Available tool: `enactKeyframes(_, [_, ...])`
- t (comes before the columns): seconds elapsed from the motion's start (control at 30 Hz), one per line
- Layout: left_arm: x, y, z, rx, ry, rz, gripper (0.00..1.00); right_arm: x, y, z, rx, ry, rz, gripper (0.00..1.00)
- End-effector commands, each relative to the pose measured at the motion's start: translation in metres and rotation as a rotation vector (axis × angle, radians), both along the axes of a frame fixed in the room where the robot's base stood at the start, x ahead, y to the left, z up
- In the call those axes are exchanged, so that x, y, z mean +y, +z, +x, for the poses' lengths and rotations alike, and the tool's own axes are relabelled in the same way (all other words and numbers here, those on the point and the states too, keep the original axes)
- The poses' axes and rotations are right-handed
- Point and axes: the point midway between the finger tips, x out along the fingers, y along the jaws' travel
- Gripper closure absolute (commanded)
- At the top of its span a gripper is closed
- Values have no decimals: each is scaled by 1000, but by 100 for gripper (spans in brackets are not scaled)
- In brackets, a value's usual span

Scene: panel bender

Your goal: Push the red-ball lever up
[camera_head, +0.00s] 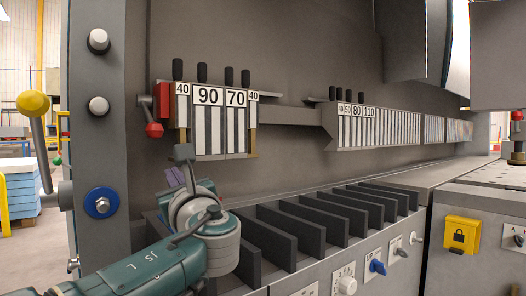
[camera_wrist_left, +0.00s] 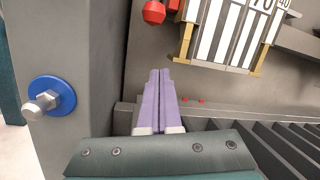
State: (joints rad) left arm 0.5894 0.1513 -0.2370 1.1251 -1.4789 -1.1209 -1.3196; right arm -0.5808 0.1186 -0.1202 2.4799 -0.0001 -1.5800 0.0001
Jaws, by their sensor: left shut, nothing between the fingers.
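The red-ball lever shows in the head view as a red ball (camera_head: 154,130) hanging low at the left end of the numbered tool block. In the left wrist view the red ball (camera_wrist_left: 154,12) is at the top edge, and most of its lever is cut off. My left gripper (camera_head: 174,177) is below the ball in the head view, its purple fingers partly hidden by my wrist. In the left wrist view the fingers (camera_wrist_left: 159,74) are closed together and empty, pointing toward the panel, apart from the ball. My right gripper is not in view.
A grey post with a blue-ringed bolt (camera_head: 102,202) stands at left. A yellow-ball lever (camera_head: 33,103) is beyond it. The numbered block (camera_head: 208,156) is right of the red ball. Dark upright plates (camera_head: 295,229) line the bed below. Open space lies between fingers and ball.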

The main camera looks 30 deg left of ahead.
Motion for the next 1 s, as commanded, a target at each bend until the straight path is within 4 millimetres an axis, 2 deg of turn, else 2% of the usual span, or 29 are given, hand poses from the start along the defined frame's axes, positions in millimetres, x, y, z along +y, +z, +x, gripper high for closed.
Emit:
enactKeyframes(0.23, [10, 2, 6, -2, 3, 0, 100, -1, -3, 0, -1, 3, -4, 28])
enactKeyframes(0.6, [64, 11, 41, -2, 4, -3, 100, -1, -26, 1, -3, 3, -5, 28])
enactKeyframes(0.83, [84, 16, 54, -3, 3, -4, 100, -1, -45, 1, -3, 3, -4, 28])
enactKeyframes(0.9, [80, 29, 51, -2, -2, -5, 100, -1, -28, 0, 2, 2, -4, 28])
enactKeyframes(1.0, [78, 37, 46, -2, -2, -5, 100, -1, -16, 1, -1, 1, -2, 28])
